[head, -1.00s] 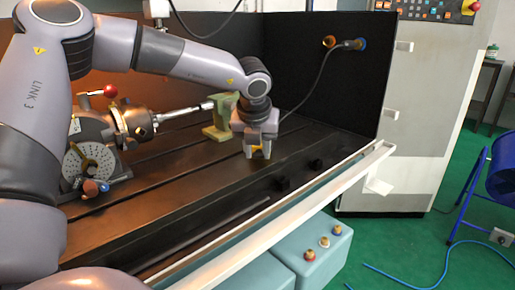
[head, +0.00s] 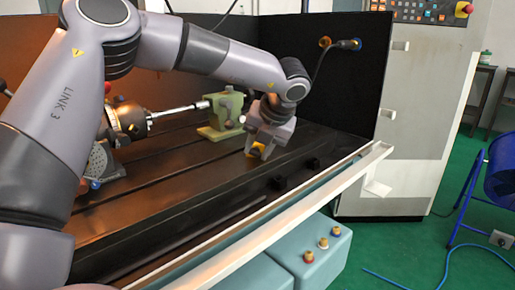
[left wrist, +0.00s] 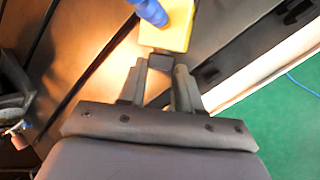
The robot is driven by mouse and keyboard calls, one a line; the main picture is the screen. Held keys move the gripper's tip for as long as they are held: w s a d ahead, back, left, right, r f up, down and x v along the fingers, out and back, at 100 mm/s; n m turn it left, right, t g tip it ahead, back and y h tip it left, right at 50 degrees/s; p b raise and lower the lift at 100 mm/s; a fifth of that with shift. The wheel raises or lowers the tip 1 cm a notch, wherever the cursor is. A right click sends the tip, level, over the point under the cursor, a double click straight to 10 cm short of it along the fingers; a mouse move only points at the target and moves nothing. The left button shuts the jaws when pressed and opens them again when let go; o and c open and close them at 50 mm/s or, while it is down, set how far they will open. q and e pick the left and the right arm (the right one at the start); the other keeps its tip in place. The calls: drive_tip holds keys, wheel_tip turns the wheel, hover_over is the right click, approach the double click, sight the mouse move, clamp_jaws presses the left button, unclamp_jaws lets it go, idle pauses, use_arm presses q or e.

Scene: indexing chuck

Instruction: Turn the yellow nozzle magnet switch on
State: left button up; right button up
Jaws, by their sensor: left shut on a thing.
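The yellow nozzle magnet (left wrist: 170,28) stands on the dark machine bed, with a blue segmented hose (left wrist: 150,10) above it in the left wrist view. A small dark switch knob (left wrist: 161,62) sticks out from the magnet's near side. My left gripper (left wrist: 160,76) is shut on this knob at its fingertips. In the head view my left gripper (head: 261,147) is tilted over the magnet. I cannot tell which setting the switch is in. My right gripper is not in view.
A green tailstock (head: 222,116) stands just left of my left gripper. The indexing chuck (head: 128,120) with a rod is farther left, partly behind my arm. A dark back panel (head: 350,95) and a white front rail (head: 270,217) bound the bed.

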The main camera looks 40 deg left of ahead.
use_arm(q)
drive_tip(key=o, duration=1.1)
drive_tip(key=shift+c, duration=0.2)
drive_tip(key=p+v, duration=0.1)
drive_tip(key=v, duration=0.6)
drive_tip(key=shift+r, duration=0.1)
